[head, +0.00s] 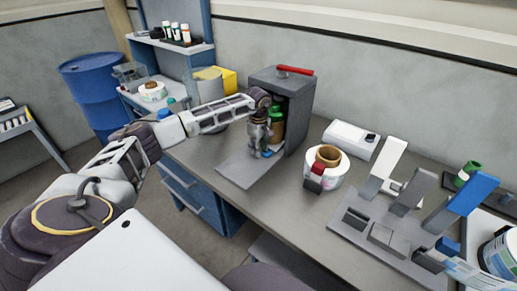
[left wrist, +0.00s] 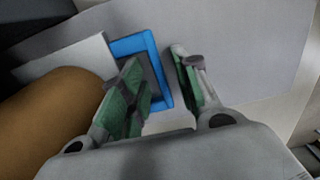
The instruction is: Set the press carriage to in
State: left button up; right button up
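The press (head: 293,90) is a dark grey open-fronted box with a red lever (head: 295,70) on top, on the bench. A brown and green cylinder (head: 277,122) stands in its opening; a brown rounded surface (left wrist: 45,115) fills the lower left of the left wrist view. A blue rectangular loop handle (left wrist: 128,46) shows there beside a pale block, probably on the carriage; in the head view it is a small blue spot (head: 267,154). My left gripper (left wrist: 160,65) is open, its green-padded fingers either side of the loop's right bar. Contact is unclear. My right gripper is out of view.
A flat grey plate (head: 240,169) lies before the press. A white roll with a brown core (head: 327,157) and a white box (head: 350,139) stand to its right. A grey fixture with upright arms (head: 400,235) fills the bench's right part.

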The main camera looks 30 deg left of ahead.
pick_arm(q)
jog(key=shift+d+r, duration=0.1)
jog(key=shift+r, duration=0.8)
notch_tip(320, 180, up, 10)
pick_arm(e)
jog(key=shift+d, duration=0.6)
pick_arm(q)
jog(key=shift+r, duration=0.1)
